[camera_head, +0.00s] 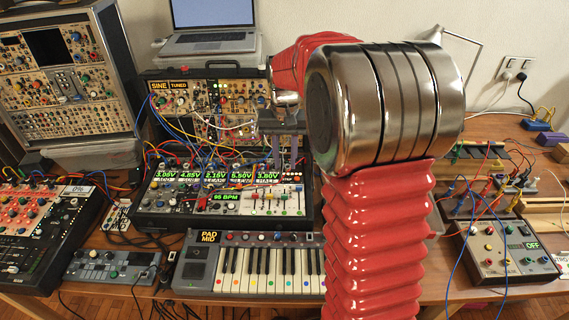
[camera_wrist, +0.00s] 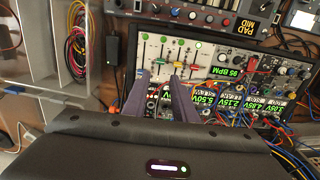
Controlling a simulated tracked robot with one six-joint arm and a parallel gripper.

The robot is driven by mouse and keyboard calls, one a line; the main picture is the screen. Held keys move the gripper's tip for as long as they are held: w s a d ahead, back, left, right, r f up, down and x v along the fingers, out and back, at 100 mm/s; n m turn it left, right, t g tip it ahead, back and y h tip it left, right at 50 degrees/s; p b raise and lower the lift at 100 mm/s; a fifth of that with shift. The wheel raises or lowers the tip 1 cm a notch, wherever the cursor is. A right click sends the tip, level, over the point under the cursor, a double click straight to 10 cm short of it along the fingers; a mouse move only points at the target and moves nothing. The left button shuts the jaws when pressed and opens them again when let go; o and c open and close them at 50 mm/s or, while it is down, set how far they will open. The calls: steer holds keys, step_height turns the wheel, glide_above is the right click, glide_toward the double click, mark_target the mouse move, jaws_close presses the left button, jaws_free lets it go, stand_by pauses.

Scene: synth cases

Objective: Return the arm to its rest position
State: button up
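My arm (camera_head: 385,230), with red ribbed sleeves and a shiny metal elbow, rises at the centre right of the head view and bends back over the desk. My gripper (camera_head: 284,160) hangs fingers-down over the right part of a black mixer panel (camera_head: 160,218). In the wrist view its two purple fingers (camera_wrist: 158,78) stand apart with nothing held between them. The panel's sliders and knobs (camera_wrist: 170,55) show past and between the fingers. I cannot tell whether the fingertips touch the panel. The elbow hides part of the desk behind it.
A small keyboard (camera_head: 203,262) lies in front of the mixer. A rack synth (camera_head: 225,100) and a laptop (camera_head: 212,14) stand behind. Modular cases fill the left. A control box (camera_head: 500,255) with loose cables sits right. Cables cross the desk; little free room shows.

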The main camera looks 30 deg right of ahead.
stand_by(0.4)
steer(key=s+a+r+n+t, duration=0.2)
steer(key=s+a+r, duration=0.2)
steer(key=s+a, duration=0.3)
steer(key=s+a+r+n+t, duration=0.3)
steer(key=s+a, duration=0.4)
steer(key=s, duration=0.9)
steer(key=shift+s+r+t, duration=0.15)
steer(key=shift+r+t, duration=0.15)
steer(key=shift+r, duration=0.1)
stand_by(1.1)
steer(key=shift+d, duration=0.1)
